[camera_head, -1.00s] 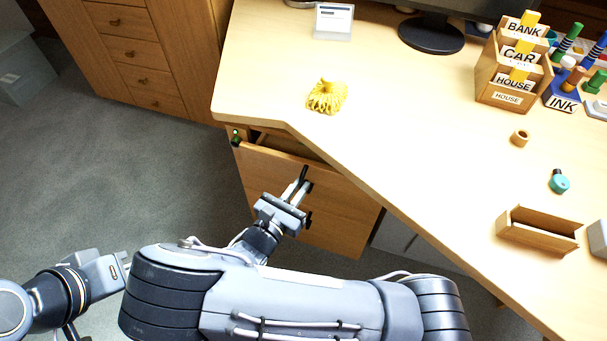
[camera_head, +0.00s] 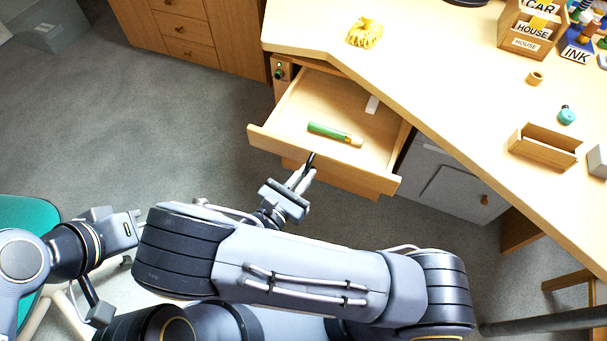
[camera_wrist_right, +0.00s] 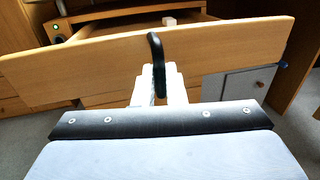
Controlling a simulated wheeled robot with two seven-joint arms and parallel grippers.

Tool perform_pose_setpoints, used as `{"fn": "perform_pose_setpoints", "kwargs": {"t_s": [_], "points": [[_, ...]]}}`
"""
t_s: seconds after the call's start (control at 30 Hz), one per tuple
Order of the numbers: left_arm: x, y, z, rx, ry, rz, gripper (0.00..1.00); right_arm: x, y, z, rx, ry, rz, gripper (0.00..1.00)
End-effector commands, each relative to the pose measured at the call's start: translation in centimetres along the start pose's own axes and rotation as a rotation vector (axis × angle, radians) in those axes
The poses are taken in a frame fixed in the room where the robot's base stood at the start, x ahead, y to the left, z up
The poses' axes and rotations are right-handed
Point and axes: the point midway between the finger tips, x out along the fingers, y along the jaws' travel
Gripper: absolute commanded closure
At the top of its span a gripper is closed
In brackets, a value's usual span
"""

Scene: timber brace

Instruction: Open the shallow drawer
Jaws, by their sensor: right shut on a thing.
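The shallow drawer (camera_head: 322,163) is pulled well out from under the desk in the head view. A green cylinder with a pale end (camera_head: 335,133) and a small white block (camera_head: 372,104) lie inside it. My right gripper (camera_head: 307,168) is at the drawer's front and is shut on its dark handle. In the right wrist view the black handle (camera_wrist_right: 157,62) stands between the pale fingers, in front of the wooden drawer front (camera_wrist_right: 220,48). My left arm shows at the lower left of the head view, but I cannot make out its fingertips.
A grey cabinet (camera_head: 450,180) stands right of the drawer. A teal chair (camera_head: 28,215) is at the left. Open carpet lies left of the drawer.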

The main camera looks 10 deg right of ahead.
Motion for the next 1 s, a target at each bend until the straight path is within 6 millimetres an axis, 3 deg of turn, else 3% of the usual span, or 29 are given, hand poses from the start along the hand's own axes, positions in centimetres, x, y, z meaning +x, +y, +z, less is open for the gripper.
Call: {"fn": "perform_pose_setpoints", "kwargs": {"t_s": [0.47, 0.5, 0.67, 1.0], "points": [[-0.01, 0.01, -0.01, 0.000, 0.000, 0.000, 1.00, 0.01, 0.03, 0.02, 0.000, -0.001, 0.001, 1.00], [-0.01, 0.01, -0.01, 0.000, 0.000, 0.000, 1.00, 0.01, 0.02, 0.02, 0.000, -0.001, 0.001, 0.87], [-0.01, 0.01, -0.01, 0.000, 0.000, 0.000, 1.00, 0.01, 0.02, 0.02, 0.000, -0.001, 0.001, 0.68], [-0.02, 0.01, -0.01, 0.000, 0.000, 0.000, 1.00, -0.02, 0.01, 0.02, 0.000, -0.001, 0.000, 0.68]]}}
